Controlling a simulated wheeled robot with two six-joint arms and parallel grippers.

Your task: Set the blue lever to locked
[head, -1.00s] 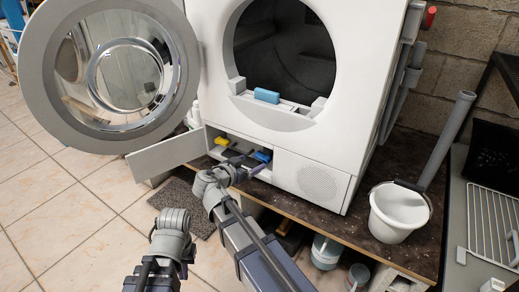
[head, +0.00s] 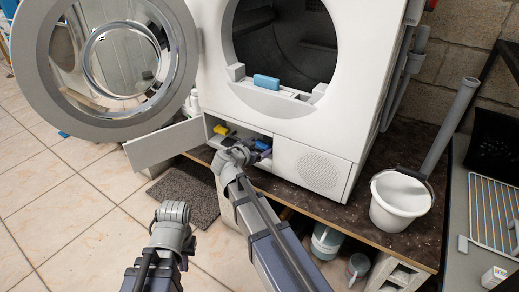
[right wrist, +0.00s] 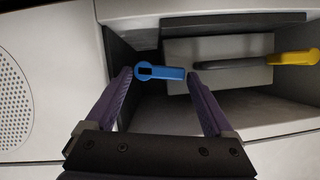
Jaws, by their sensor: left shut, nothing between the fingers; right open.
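The blue lever (right wrist: 160,72) is in the open lower-left compartment of the white machine. In the right wrist view it lies sideways, its ring end left and its bar pointing right. In the head view part of it (head: 262,146) shows beside my gripper. My right gripper (right wrist: 159,75) is open, its fingertips on either side of the lever; I cannot tell whether they touch it. In the head view my right gripper (head: 254,148) reaches into the compartment. My left gripper (head: 187,246) is shut and empty, low over the floor, mostly hidden by its own wrist.
A yellow-ended lever (right wrist: 299,57) with a grey bar is right of the blue one. The compartment flap (head: 165,145) hangs open on the left, below the open round door (head: 35,60). A blue block (head: 266,82) sits on the drum's lip. A white bucket (head: 400,203) stands right.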

